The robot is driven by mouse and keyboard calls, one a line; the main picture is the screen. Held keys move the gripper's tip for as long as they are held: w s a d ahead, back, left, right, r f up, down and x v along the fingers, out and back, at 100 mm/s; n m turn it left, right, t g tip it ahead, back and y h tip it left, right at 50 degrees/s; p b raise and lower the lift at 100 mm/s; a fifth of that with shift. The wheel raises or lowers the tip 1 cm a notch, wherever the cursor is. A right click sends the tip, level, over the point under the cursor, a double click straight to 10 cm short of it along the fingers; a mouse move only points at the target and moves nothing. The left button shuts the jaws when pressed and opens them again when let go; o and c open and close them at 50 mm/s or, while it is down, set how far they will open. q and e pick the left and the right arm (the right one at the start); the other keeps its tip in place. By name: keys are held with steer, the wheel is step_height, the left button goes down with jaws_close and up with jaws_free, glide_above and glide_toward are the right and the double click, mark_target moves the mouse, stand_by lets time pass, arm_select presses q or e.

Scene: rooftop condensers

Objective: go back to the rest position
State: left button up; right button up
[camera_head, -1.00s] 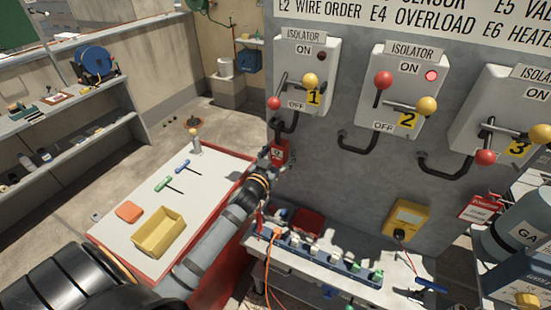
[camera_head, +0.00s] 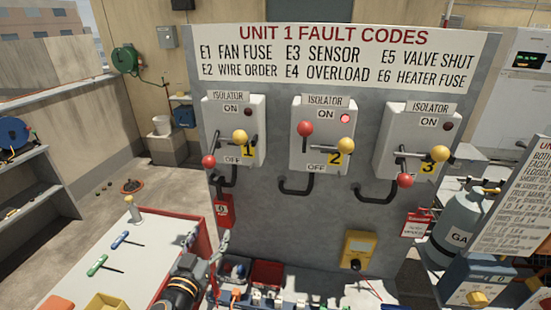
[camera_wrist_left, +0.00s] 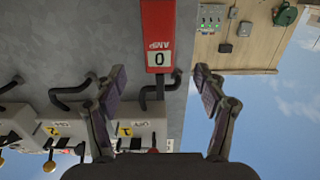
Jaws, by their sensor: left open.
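My left gripper (camera_head: 207,243) is open and empty, just in front of and below a red meter (camera_head: 224,211) that hangs under isolator 1. In the left wrist view the gripper (camera_wrist_left: 160,78) has its fingers wide apart. The red meter (camera_wrist_left: 158,35), marked AMP and reading 0, shows upside down beyond the fingertips with no finger closed on it. My right gripper is in neither view.
Isolators 1 (camera_head: 228,112) and 3 (camera_head: 412,136) have red handles down and dark lamps. Isolator 2 (camera_head: 318,118) has its handle up and lamp lit. A tool table (camera_head: 95,250) stands left, a gas cylinder (camera_head: 462,225) right. Open floor lies behind left.

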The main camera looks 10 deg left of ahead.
arm_select(q)
steer(key=s+a+f+n+g+y, duration=0.2)
steer(key=s+a+f+g+y, duration=0.2)
steer(key=s+f+g, duration=0.3)
steer(key=s+d+f+m+g+h, duration=0.3)
steer(key=s+d+f+g+h, duration=0.1)
steer(key=s+d+f+g, duration=0.4)
steer(key=s+a+f+b, duration=0.1)
steer(key=s+f, duration=0.1)
steer(key=f, duration=1.2)
steer(key=s+a+f+b, duration=0.1)
steer(key=s+f, duration=0.2)
steer(key=f, duration=1)
steer(key=s+a+f+g+b, duration=0.1)
steer(key=s+f+b, duration=0.1)
steer(key=s+f, duration=1.6)
steer(key=shift+s+a+f+g, duration=0.2)
steer(key=shift+f+g, duration=0.1)
steer(key=shift+f, duration=0.25)
